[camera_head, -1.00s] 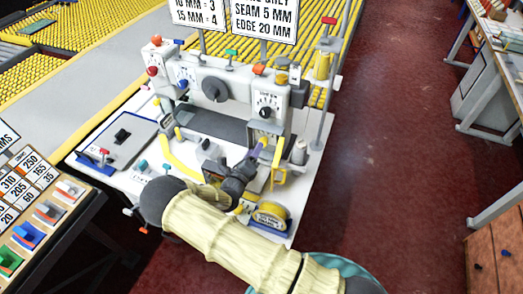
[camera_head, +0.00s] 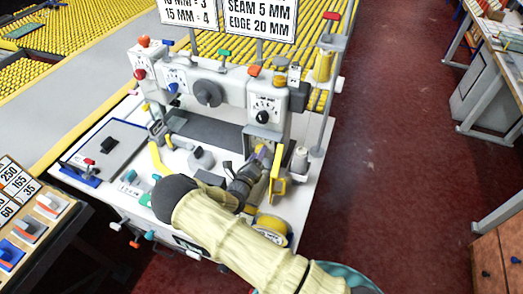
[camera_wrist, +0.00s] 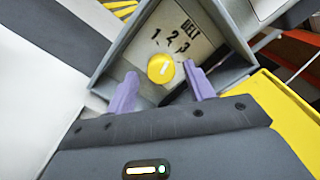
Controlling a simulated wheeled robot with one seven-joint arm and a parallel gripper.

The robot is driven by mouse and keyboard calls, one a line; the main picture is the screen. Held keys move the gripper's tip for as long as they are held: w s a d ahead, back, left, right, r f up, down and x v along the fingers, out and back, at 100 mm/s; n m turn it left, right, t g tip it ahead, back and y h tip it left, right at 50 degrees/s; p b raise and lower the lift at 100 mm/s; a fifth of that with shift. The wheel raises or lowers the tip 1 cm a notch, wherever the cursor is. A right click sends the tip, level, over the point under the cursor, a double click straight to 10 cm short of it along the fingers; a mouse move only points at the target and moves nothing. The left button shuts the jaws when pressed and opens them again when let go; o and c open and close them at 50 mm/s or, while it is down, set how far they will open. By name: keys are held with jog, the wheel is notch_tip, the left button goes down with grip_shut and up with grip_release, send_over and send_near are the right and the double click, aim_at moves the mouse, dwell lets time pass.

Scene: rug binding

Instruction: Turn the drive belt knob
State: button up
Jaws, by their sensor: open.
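The drive belt knob (camera_wrist: 161,68) is a round yellow knob with a pale mark, set on a light panel (camera_wrist: 205,35) inside a grey recess. The panel has the numbers 1, 2 and 3 above and right of the knob. My gripper (camera_wrist: 161,88) is open, with one purple finger on each side of the knob and a gap to each. I cannot tell how deep the fingers reach around it. In the head view my gripper (camera_head: 262,153) is at the grey recessed box (camera_head: 262,134) on the front right of the white machine (camera_head: 225,92); the knob is hidden there.
A yellow flap (camera_head: 277,172) stands close right of my gripper. A yellow spool (camera_head: 272,228) is below it and a white thread cone (camera_head: 300,160) to the right. A dial (camera_head: 262,117) is just above the box. The red floor right of the machine is clear.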

jog(key=shift+w+d, duration=0.1)
jog(key=shift+w, duration=0.25)
jog(key=shift+s, duration=0.1)
jog(key=c, duration=1)
jog(key=shift+m, duration=0.5)
jog(key=m+p, duration=0.1)
jog(key=m, duration=0.4)
jog(key=shift+m, duration=0.4)
jog(key=shift+f, duration=0.1)
jog(key=o, duration=1)
